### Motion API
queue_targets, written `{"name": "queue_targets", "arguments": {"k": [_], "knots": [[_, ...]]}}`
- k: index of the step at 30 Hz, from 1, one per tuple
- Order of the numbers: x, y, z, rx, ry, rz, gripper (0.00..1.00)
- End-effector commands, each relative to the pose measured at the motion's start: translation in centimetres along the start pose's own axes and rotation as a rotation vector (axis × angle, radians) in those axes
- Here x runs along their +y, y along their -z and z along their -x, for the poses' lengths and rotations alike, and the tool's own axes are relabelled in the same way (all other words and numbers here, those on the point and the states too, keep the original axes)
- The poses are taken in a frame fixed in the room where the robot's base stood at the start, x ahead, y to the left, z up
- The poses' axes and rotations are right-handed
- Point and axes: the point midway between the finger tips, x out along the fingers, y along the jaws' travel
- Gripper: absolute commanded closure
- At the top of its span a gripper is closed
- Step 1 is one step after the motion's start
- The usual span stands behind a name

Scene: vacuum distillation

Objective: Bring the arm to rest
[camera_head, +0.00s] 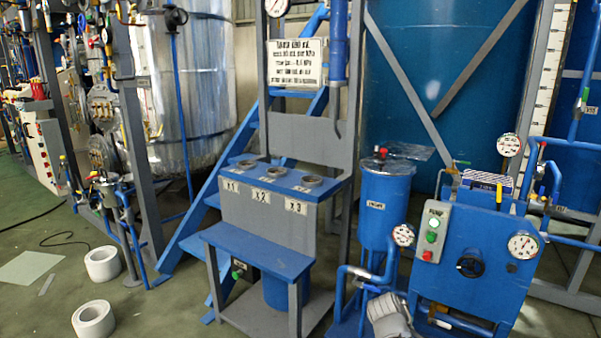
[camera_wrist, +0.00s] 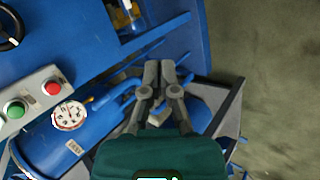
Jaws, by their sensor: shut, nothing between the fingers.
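My gripper (camera_wrist: 159,70) shows in the wrist view, with its two dark grey fingers together and nothing between them. Its dark green body fills the bottom middle of that view. The fingertips appear over blue pipework and a dark frame edge; I cannot tell how far above them they are.
The blue pump unit (camera_head: 470,265) has a button box (camera_head: 432,232), also in the wrist view (camera_wrist: 35,98). A blue cylinder (camera_head: 384,205) stands beside it. A three-hole stand (camera_head: 268,225) is mid-picture. Two white rolls (camera_head: 102,264) (camera_head: 93,320) lie on the floor.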

Motion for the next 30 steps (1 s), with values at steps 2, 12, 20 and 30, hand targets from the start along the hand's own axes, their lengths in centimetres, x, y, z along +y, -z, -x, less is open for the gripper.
{"name": "queue_targets", "arguments": {"k": [2,12,20,30], "knots": [[-2.5,0.1,0.4,-0.009,0.115,-0.126,1.00],[-9.8,1.0,3.1,-0.106,0.481,-0.473,1.00],[-13.0,1.3,5.2,-0.187,0.647,-0.601,1.00],[-11.7,1.4,7.8,-0.205,0.679,-0.625,1.00]]}}
